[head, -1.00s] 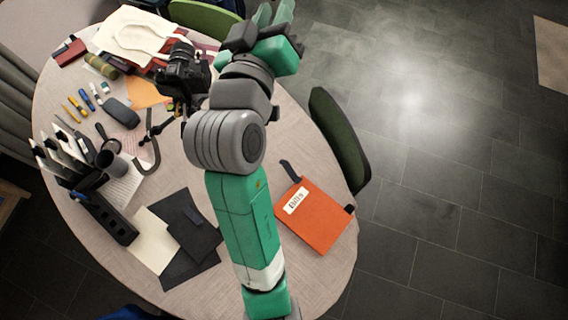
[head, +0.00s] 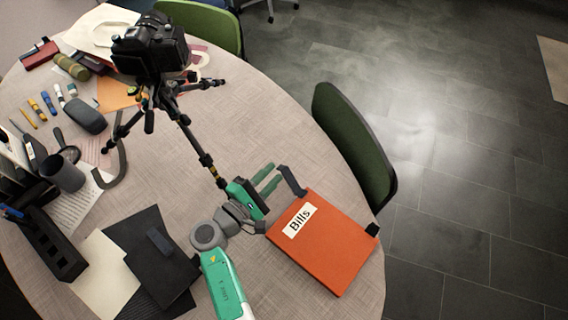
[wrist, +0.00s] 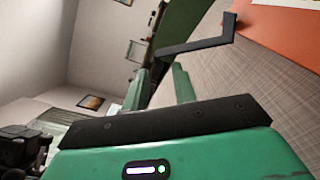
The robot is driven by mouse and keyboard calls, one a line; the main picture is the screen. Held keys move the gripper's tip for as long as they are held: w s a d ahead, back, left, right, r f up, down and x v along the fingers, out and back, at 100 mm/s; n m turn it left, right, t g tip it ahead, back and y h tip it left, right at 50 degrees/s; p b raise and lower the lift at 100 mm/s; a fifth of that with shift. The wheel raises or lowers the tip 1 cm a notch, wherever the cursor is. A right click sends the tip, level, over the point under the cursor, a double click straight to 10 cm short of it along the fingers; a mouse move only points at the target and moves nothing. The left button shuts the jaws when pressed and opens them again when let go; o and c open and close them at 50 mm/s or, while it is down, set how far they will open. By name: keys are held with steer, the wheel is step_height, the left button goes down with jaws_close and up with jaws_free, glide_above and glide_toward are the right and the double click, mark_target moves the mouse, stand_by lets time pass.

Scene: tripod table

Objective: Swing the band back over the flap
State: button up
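The orange folder labelled "Bills" (head: 325,245) lies at the table's right edge. Its front face, which I take for the flap, looks closed. A dark angled band (head: 291,181) sticks out beyond the folder's upper left corner; it also shows in the wrist view (wrist: 195,46), bent, beside the orange folder (wrist: 290,30). A small black piece (head: 373,229) sits at the folder's right corner. My gripper (head: 274,172) is low over the table, just left of the band.
A camera on a tripod (head: 150,50) stands left of my gripper, one leg reaching close to it. Black folders and paper (head: 150,255) lie at lower left. A green chair (head: 350,140) stands beyond the right edge. The tabletop above the band is clear.

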steer(key=b+x, duration=0.1)
steer(key=x, duration=0.4)
steer(key=shift+w+d, duration=0.25)
steer(key=shift+w, duration=0.05)
jaws_close()
steer(key=shift+d, duration=0.15)
